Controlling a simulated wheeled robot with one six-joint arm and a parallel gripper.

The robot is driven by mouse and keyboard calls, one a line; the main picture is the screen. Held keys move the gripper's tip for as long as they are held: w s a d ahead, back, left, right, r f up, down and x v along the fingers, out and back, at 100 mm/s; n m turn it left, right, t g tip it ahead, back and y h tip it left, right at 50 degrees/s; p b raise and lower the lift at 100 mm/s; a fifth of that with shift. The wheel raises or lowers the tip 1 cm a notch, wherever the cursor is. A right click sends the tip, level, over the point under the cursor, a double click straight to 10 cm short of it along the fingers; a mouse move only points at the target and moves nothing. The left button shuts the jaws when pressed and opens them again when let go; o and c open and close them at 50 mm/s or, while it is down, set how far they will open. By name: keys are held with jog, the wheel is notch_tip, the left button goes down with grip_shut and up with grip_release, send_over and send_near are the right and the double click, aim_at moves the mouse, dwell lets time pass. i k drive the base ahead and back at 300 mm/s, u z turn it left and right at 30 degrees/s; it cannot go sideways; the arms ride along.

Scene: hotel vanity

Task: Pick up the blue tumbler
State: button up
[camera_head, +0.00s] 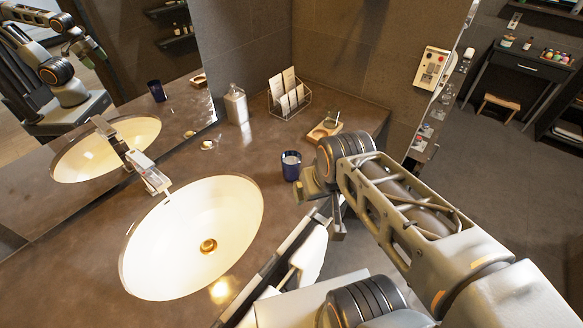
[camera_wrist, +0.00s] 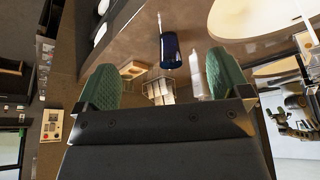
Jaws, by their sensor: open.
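The blue tumbler (camera_head: 291,165) stands upright on the brown counter, right of the sink, in the head view. In the wrist view the tumbler (camera_wrist: 171,52) shows beyond the fingertips, in line with the gap between them. My gripper (camera_head: 316,196) is just to the right of the tumbler in the head view, partly hidden by my own wrist. In the wrist view my gripper (camera_wrist: 166,80) is open, with two green pads spread wide and nothing between them. The tumbler appears apart from both fingers.
A white sink (camera_head: 165,245) and faucet (camera_head: 148,174) lie left of the tumbler. A soap bottle (camera_head: 236,106), a wire card rack (camera_head: 280,108) and a wooden tray (camera_head: 318,134) stand behind it. A mirror (camera_head: 120,50) backs the counter. Bare counter surrounds the tumbler.

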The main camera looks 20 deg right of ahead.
aim_at(290, 160)
jog(key=u, duration=3.9)
jog(key=k, duration=0.6)
jog(key=z, duration=1.45)
